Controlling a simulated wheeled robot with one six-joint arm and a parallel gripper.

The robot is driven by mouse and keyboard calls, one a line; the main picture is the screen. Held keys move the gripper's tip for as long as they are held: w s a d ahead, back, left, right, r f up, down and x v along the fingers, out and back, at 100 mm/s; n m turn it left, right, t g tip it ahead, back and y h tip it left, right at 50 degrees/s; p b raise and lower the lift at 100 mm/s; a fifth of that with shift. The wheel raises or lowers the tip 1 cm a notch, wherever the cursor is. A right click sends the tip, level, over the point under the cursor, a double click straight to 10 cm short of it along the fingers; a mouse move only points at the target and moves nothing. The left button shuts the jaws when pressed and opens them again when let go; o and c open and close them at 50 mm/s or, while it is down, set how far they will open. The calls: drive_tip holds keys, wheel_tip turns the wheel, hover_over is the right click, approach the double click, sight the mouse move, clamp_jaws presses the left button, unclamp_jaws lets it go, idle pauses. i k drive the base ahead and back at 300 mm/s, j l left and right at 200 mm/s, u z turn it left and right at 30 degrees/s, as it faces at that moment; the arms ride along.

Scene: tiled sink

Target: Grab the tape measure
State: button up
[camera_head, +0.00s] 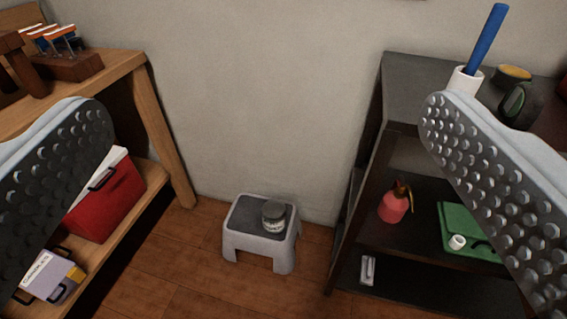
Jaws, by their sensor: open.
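My gripper (266,118) is open wide and empty, with one studded grey pad at the left edge and the other at the right. I cannot make out a tape measure for certain. A dark rounded object (519,103) with a grey-green face stands on top of the dark shelf at the right, just behind the right finger; it may be the tape measure, but I cannot tell. A small round grey container (274,215) sits on the step stool, well beyond and below the gap between the fingers.
The grey step stool (240,243) stands on the wooden floor by the wall. The dark shelf (412,85) holds a white holder with a blue stick (487,38), a red bottle (394,207) and a green case (455,217). The wooden shelf (158,130) at left holds a red box (105,205).

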sight(520, 107)
drive_tip(key=i+l+z, duration=0.1)
drive_tip(key=z, duration=0.3)
drive_tip(key=i+z, duration=0.25)
drive_tip(key=z, duration=0.15)
drive_tip(key=i+z, duration=0.2)
drive_tip(key=z, duration=0.2)
